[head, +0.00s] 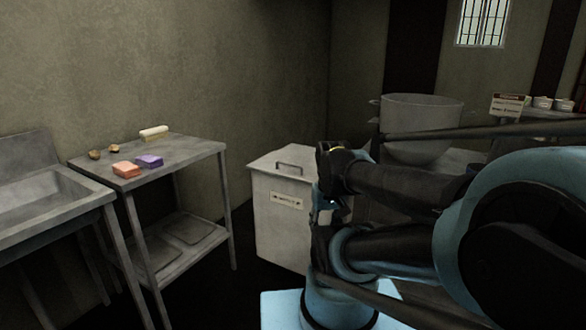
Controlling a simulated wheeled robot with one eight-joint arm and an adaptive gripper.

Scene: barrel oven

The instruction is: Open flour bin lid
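The flour bin (282,235) is a pale, box-shaped bin with a small label on its front, standing on the floor near the middle of the head view. Its lid (268,162) lies flat on top and looks shut. I cannot make out my gripper's fingers in this view.
A metal table (190,150) left of the bin holds an orange block (126,169), a purple block (149,161) and a pale roll (153,133). A sink (40,195) is at far left. Dark floor shows between table and bin.

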